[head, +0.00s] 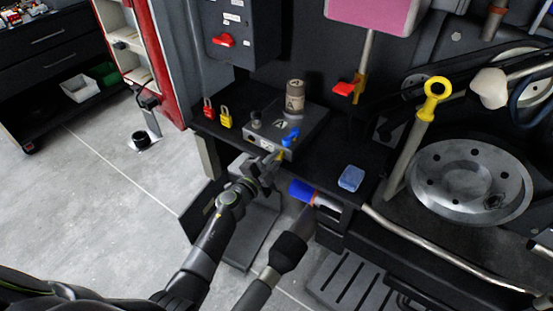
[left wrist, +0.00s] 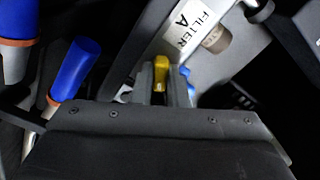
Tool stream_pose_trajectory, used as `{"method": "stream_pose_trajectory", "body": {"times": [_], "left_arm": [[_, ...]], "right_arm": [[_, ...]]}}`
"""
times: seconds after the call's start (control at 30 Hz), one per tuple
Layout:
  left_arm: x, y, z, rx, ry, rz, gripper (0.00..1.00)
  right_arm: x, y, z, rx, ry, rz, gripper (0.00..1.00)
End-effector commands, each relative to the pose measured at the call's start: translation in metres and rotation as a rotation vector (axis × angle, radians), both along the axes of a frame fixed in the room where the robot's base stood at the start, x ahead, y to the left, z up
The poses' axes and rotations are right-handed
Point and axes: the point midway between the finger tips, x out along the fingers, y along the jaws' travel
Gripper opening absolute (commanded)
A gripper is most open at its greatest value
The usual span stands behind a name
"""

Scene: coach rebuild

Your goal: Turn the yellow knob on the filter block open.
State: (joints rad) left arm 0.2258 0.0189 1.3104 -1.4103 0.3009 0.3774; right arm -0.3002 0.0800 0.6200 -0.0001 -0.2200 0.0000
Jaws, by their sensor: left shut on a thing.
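The filter block (head: 309,128) is a grey box on the dark shelf, with a white label reading "FILTER A" in the left wrist view (left wrist: 160,48). The yellow knob (head: 281,155) is at its front face. My left gripper (head: 272,164) reaches it from the front left. In the left wrist view the yellow knob (left wrist: 160,75) sits between the two fingers of my left gripper (left wrist: 162,88), which is shut on it. The fingers hide part of the knob, so its exact turn is hard to tell. My right gripper is not in view.
A blue lever (head: 291,136) is on the block near the knob. A tan cylinder (head: 295,97) stands behind. Red (head: 208,108) and yellow (head: 226,118) padlocks are to the left. A blue-ended tube (head: 301,191) and a blue sponge (head: 351,178) are to the right.

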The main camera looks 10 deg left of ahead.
Motion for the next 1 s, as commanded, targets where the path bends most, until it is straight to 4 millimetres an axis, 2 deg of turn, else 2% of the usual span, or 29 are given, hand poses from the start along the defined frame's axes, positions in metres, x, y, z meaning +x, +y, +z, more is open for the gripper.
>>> {"method": "stream_pose_trajectory", "body": {"times": [0.17,0.5,0.77,0.8,1.0], "left_arm": [[0.0,0.0003,-0.0005,0.058,-0.022,0.0,0.0],[0.0,0.0003,-0.0005,0.45,-0.164,0.0,0.0],[0.0,0.0003,0.0002,0.49,-0.178,0.0,0.0],[0.0,0.0003,0.0002,0.489,-0.177,0.0,0.15],[0.0,0.0003,0.0001,0.487,-0.177,0.0,0.41]], "right_arm": [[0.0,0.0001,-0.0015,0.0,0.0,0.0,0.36],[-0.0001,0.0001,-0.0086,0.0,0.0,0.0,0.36],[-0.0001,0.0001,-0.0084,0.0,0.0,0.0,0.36],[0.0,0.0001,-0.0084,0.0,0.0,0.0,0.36],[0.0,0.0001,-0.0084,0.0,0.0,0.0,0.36]]}}
